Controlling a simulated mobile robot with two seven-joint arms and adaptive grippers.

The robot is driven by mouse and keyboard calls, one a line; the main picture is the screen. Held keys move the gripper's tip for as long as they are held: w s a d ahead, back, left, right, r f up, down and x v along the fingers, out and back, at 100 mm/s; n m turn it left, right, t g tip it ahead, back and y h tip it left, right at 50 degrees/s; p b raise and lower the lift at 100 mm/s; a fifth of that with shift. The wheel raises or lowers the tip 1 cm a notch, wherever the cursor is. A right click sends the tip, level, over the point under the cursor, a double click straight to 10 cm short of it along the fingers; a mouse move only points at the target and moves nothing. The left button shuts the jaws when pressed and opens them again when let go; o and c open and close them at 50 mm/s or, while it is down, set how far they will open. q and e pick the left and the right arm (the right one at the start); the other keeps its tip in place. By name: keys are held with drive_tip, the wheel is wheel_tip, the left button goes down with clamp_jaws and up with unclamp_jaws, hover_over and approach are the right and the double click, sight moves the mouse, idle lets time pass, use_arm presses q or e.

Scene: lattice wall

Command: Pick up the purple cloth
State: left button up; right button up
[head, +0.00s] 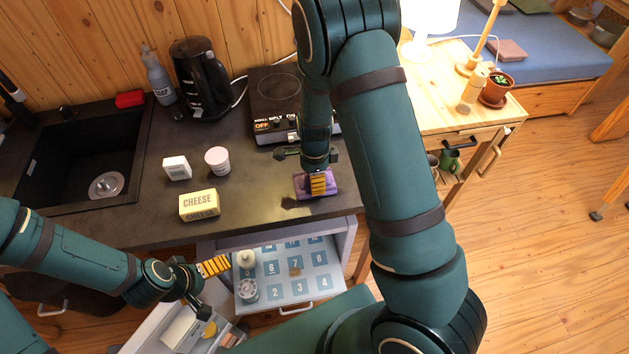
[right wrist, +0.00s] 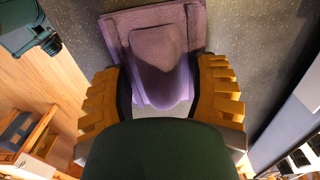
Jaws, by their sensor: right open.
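The purple cloth (head: 301,186) lies folded on the dark counter near its front edge, below the hob. My right gripper (head: 318,186) is directly over it and hides part of it. In the right wrist view the cloth (right wrist: 155,50) reaches between the two yellow fingers of my right gripper (right wrist: 163,98), which are spread apart. I cannot tell whether the fingers touch it. My left gripper (head: 215,266) is away to the left, beside the open drawer; its fingers look close together, but its opening is unclear.
A cheese box (head: 199,205), a white carton (head: 177,168) and a white cup (head: 217,160) stand left of the cloth. A black kettle (head: 200,80) and a hob (head: 275,92) are behind. An open drawer (head: 318,278) with numbered squares juts out below the counter.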

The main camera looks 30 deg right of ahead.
clamp_jaws()
